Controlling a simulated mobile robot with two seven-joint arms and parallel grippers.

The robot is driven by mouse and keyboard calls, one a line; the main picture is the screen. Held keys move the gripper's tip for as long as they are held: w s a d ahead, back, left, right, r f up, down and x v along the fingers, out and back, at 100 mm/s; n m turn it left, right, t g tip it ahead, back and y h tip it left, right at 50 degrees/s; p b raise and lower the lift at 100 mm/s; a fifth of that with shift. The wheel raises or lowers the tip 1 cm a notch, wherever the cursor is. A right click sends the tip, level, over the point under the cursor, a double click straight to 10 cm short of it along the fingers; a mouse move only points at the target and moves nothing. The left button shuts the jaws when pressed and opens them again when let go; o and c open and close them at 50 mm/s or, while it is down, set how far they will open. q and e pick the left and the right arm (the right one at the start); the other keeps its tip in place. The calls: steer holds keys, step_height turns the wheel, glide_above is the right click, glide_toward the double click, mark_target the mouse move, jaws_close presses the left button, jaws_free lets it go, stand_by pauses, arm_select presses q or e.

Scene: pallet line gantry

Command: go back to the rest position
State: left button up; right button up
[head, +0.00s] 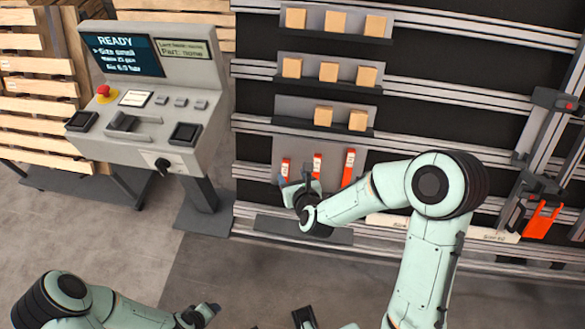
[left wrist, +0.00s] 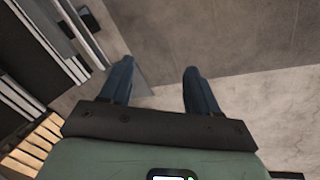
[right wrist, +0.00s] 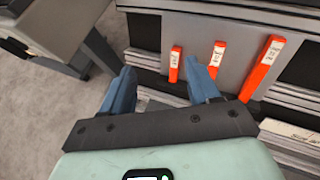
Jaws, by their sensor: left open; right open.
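My right gripper (head: 296,180) is in front of the lower panel of the rack, close to the red-orange labelled pieces. In the right wrist view its two fingers (right wrist: 162,85) are spread with nothing between them. Three red-orange pieces with white labels stand on the panel: left (right wrist: 175,65), middle (right wrist: 215,60) and right (right wrist: 262,68). The right finger overlaps the view near the middle piece; I cannot tell whether it touches. My left gripper (left wrist: 157,80) is open and empty over bare grey floor. In the head view the left arm is low at the left.
A console (head: 150,100) with a READY screen and red button stands left of the rack. Rack shelves (head: 327,79) hold several tan blocks. A clamp-like fixture (head: 553,99) and an orange part (head: 541,220) are at the right. Grey floor (head: 90,240) is free at lower left.

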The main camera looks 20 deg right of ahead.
arm_select(q)
steer(key=shift+w+r, duration=0.15)
steer(key=shift+r, duration=0.3)
arm_select(e)
steer(key=shift+w+a+r, duration=0.1)
steer(key=shift+a+r, duration=0.05)
steer(key=shift+r, duration=0.25)
